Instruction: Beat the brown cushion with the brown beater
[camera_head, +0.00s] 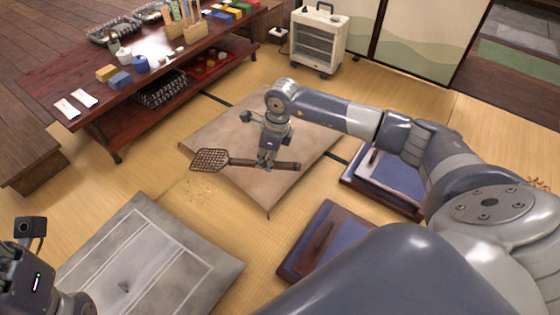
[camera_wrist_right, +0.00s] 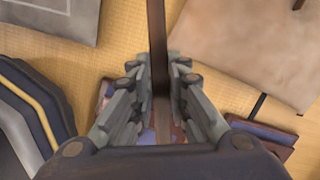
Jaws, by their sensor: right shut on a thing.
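The brown beater (camera_head: 240,161) is in my right gripper (camera_head: 267,163), which is shut on its handle. Its woven head points left in the head view, and the dark handle end sticks out to the right. In the right wrist view the handle (camera_wrist_right: 157,50) runs up between the fingers of my right gripper (camera_wrist_right: 158,85). The brown cushion (camera_head: 225,122) lies flat on the tatami behind and below the gripper. The arm and beater hide part of it. I cannot tell whether the beater touches it. At the left edge, part of my left arm shows, but its fingertips are not visible.
A grey cushion (camera_head: 150,255) lies at the front left, with brown crumbs (camera_head: 200,190) on the mat near it. Dark blue cushions (camera_head: 398,178) lie right of the brown one. A low red-brown table (camera_head: 75,75) stands at the back left. A white heater (camera_head: 318,42) stands at the back.

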